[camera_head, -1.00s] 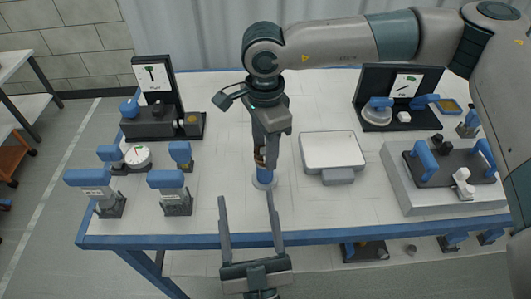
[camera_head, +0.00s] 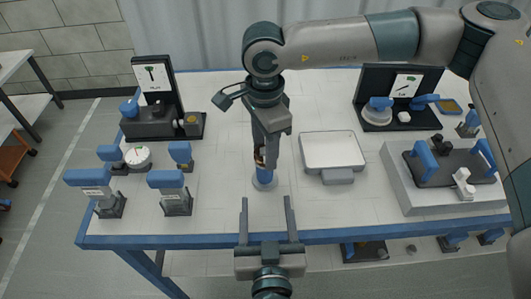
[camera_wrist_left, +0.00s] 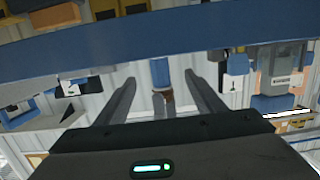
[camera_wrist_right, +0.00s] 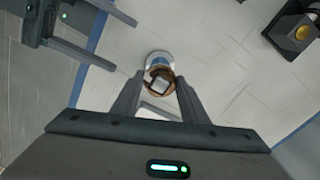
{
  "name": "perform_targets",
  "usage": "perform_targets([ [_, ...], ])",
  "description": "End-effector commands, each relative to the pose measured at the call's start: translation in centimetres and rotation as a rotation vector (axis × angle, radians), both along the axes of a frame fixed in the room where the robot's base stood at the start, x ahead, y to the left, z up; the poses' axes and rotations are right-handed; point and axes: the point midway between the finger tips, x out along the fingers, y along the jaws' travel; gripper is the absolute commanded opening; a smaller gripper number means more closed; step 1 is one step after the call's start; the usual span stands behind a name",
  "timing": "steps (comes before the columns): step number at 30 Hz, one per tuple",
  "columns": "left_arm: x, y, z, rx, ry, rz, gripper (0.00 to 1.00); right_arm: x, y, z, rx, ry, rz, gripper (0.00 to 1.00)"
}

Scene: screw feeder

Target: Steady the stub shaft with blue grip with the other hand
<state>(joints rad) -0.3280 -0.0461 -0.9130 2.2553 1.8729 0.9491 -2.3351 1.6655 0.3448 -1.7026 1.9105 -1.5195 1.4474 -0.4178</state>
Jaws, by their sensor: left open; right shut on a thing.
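The stub shaft with blue grip (camera_head: 264,174) stands upright on a round pale base (camera_head: 265,185) near the table's front middle. Its brownish upper end is between the fingers of my right gripper (camera_head: 265,160), which is shut on it from above. The right wrist view shows the shaft from above (camera_wrist_right: 159,75) between the fingertips. My left gripper (camera_head: 266,200) is open and empty, in front of the shaft and level with the table's front edge, pointing at it. In the left wrist view the blue grip (camera_wrist_left: 160,76) appears between the open fingers, apart from them.
A white tray (camera_head: 333,150) is just right of the shaft. Blue-topped fixtures (camera_head: 170,180) stand at the left, and a dark stand with a picture card (camera_head: 153,85) behind them. A grey platform with blue-handled parts (camera_head: 400,185) is at the right. The table's blue front edge (camera_head: 340,234) runs below.

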Motion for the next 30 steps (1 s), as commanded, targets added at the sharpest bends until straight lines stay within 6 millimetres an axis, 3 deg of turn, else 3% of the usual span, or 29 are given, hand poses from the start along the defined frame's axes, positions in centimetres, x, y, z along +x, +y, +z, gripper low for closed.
perform_targets([
  [17,0.4,-0.1,-0.1,0.001,0.003,-0.005,0.62,0.0,0.0,0.1,0.0,-0.001,0.0,0.27],
  [30,4.4,-0.1,-0.6,-0.001,0.003,-0.004,0.62,0.0,0.0,0.0,0.0,-0.001,0.0,0.27],
])
